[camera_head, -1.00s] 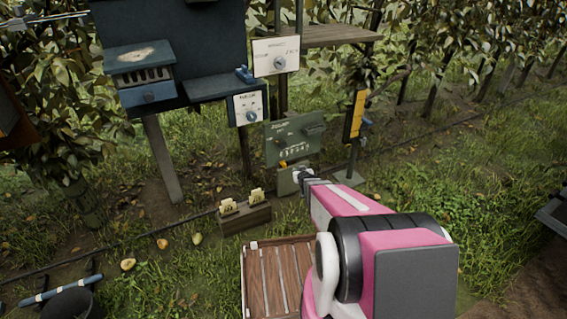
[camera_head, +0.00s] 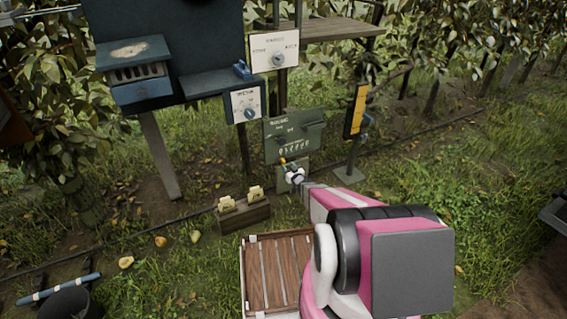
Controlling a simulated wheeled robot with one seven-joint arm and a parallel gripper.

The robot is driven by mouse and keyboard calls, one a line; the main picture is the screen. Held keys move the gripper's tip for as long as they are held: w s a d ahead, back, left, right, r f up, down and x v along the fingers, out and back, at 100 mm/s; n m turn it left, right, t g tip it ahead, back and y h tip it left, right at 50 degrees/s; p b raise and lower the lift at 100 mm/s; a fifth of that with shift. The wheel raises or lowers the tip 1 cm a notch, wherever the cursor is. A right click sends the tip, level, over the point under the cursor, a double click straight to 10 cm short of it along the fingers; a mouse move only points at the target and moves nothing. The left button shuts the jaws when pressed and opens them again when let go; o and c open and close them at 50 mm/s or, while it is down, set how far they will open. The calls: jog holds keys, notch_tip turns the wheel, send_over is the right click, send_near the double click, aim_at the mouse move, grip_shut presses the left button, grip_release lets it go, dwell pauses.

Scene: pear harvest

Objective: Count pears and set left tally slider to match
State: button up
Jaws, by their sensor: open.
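Three yellowish pears lie on the grass at left: one (camera_head: 126,262), a second (camera_head: 160,241) and a third (camera_head: 196,236). A green panel (camera_head: 280,150) with small white marks stands behind. My gripper (camera_head: 294,175) is small in view, at the far end of my pink arm. It is open, in front of the panel's lower part and right of the block. My arm hides part of it.
A slatted wooden crate (camera_head: 290,237) stands in front of the block, partly hidden by my arm. White dial plates (camera_head: 262,52) and a blue cabinet (camera_head: 140,75) stand behind. A yellow upright gauge (camera_head: 354,110) is right of the panel. Open grass lies at right.

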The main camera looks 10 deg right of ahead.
aim_at(285, 163)
jog(key=x, duration=0.6)
jog(key=shift+s, duration=0.1)
grip_shut()
jog(key=w+d, duration=0.1)
jog(key=d, duration=0.2)
jog(key=w+d, duration=0.1)
jog(key=d, duration=0.2)
jog(key=w+d, duration=0.1)
jog(key=d, duration=0.3)
jog(key=shift+w, duration=0.1)
grip_release()
